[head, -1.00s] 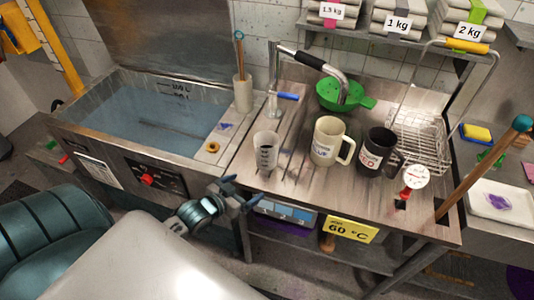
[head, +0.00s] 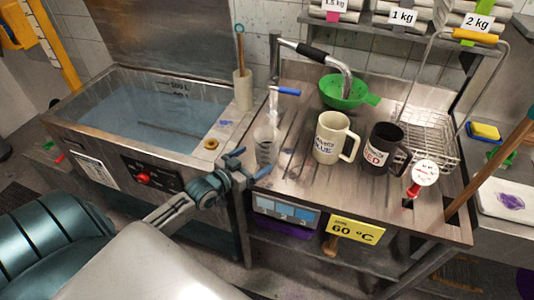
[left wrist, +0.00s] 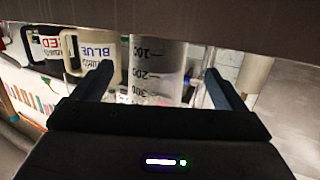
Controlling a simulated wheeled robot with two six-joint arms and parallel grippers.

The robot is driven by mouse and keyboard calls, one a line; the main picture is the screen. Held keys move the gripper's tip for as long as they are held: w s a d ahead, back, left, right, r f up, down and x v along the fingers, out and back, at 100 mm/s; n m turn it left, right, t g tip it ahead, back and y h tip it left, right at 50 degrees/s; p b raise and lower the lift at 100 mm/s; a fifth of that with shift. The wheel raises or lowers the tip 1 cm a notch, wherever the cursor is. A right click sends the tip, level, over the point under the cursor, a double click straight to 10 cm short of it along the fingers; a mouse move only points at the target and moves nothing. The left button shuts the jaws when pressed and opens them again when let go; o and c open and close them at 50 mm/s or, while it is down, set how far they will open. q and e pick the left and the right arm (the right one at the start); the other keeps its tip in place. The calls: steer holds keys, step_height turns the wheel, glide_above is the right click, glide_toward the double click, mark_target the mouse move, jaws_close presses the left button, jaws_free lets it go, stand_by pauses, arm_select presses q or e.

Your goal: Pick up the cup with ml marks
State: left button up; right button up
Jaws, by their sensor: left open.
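The clear cup with ml marks (head: 266,147) stands upright near the left front edge of the steel counter. In the left wrist view the cup (left wrist: 157,62) shows black marks such as 100 and 200 and appears between my fingers, though I cannot tell how deep it is between them. My left gripper (head: 250,164) is open and empty, just in front of the cup at the counter edge. Its two dark fingers (left wrist: 161,88) stand apart in the left wrist view. My right gripper is not in view.
A cream mug (head: 328,140) and a black mug (head: 379,150) stand right of the cup. A water-filled basin (head: 150,110) is left. A thermometer (head: 424,174) is at right.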

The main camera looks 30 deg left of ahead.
mark_target(259, 156)
arm_select(q)
steer(key=x, duration=0.4)
steer(key=shift+d+r+b, duration=0.15)
steer(key=shift+r+b, duration=0.15)
steer(key=shift+r, duration=0.05)
steer(key=shift+w+d+f, duration=0.1)
steer(key=shift+w+f, duration=0.05)
steer(key=shift+w, duration=0.45)
steer(key=shift+s, duration=0.1)
steer(key=shift+c, duration=0.8)
steer(key=c, duration=1.1)
